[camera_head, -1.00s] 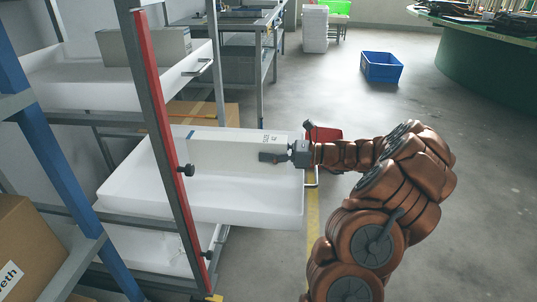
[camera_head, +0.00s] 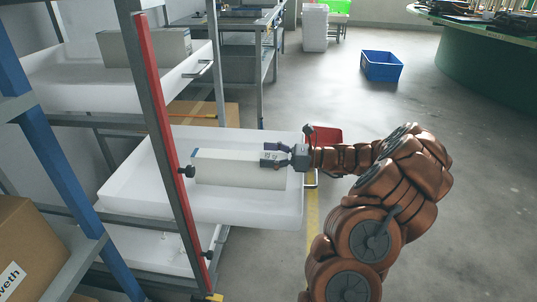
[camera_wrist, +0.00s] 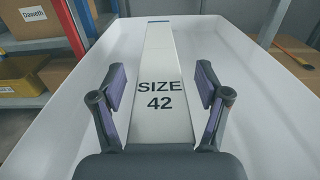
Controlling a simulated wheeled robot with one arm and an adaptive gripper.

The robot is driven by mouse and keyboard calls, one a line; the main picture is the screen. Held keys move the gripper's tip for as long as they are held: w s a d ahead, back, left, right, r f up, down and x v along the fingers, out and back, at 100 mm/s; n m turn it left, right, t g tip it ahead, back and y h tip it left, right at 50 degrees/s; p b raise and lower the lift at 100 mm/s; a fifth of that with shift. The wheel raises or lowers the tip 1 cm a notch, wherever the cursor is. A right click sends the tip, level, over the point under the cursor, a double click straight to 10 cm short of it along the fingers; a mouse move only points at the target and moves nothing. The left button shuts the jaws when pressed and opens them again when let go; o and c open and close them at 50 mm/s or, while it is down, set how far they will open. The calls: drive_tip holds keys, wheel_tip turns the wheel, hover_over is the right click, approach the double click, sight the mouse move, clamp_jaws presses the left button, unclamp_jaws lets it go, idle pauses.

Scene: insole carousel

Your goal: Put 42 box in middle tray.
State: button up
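The 42 box (camera_head: 240,175) is a long white carton lying in the middle tray (camera_head: 215,210), a white pulled-out tray on the rack. In the wrist view the box (camera_wrist: 161,52) carries the print "SIZE 42" on its near end and points away from me, inside the white tray walls (camera_wrist: 262,125). My gripper (camera_head: 272,158) is at the box's right end. In the wrist view the gripper (camera_wrist: 160,82) is open, with one finger on each side of the box and visible gaps between. The box's underside is hidden.
An upper tray (camera_head: 70,85) holds another grey-white box (camera_head: 150,48). A red upright post (camera_head: 165,130) stands in front of the trays. A brown carton (camera_head: 25,245) is at lower left. A blue crate (camera_head: 381,67) sits on the open floor.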

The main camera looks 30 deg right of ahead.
drive_tip(key=shift+o, duration=0.9)
drive_tip(key=shift+r, duration=0.1)
